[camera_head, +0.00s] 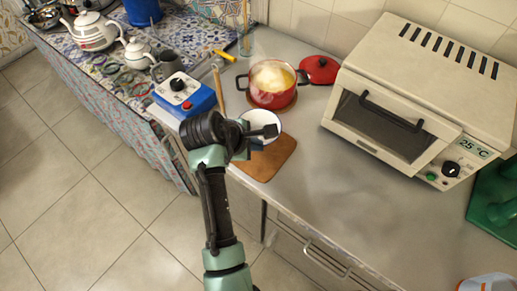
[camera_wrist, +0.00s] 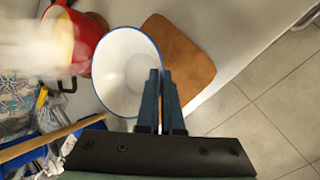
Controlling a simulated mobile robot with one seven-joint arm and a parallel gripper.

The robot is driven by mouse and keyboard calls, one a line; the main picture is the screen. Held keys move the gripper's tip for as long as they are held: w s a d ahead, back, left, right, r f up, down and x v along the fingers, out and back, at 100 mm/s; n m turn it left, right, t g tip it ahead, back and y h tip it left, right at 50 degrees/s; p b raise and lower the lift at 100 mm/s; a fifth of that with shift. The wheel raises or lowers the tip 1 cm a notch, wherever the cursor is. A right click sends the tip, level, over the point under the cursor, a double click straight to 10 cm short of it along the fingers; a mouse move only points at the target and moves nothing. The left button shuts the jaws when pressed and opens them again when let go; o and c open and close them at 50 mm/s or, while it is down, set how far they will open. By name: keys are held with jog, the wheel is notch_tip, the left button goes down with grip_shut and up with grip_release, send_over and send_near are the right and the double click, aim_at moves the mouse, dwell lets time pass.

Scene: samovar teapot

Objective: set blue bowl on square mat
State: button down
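The bowl (camera_head: 262,118), white inside with a thin blue rim, is partly hidden behind my gripper (camera_head: 272,131) in the head view. In the wrist view the bowl (camera_wrist: 120,70) shows its open inside, and my gripper (camera_wrist: 160,75) has its two fingers close together at the bowl's right rim, one on each side, pinching it. The brown square mat (camera_head: 268,165) lies on the counter near its front edge. The bowl overlaps the mat's far part, and the mat (camera_wrist: 185,55) shows beside it in the wrist view. I cannot tell whether the bowl touches the mat.
A red pot (camera_head: 272,98) with steaming contents stands just behind the bowl, its red lid (camera_head: 319,70) beside it. A blue burner (camera_head: 184,97) is to the left. A beige oven (camera_head: 410,90) stands on the right. The counter (camera_head: 345,190) right of the mat is clear.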

jog(key=shift+f, duration=2.2)
jog(key=c, duration=1.1)
grip_release()
jog(key=shift+f, duration=0.1)
jog(key=shift+o, duration=0.2)
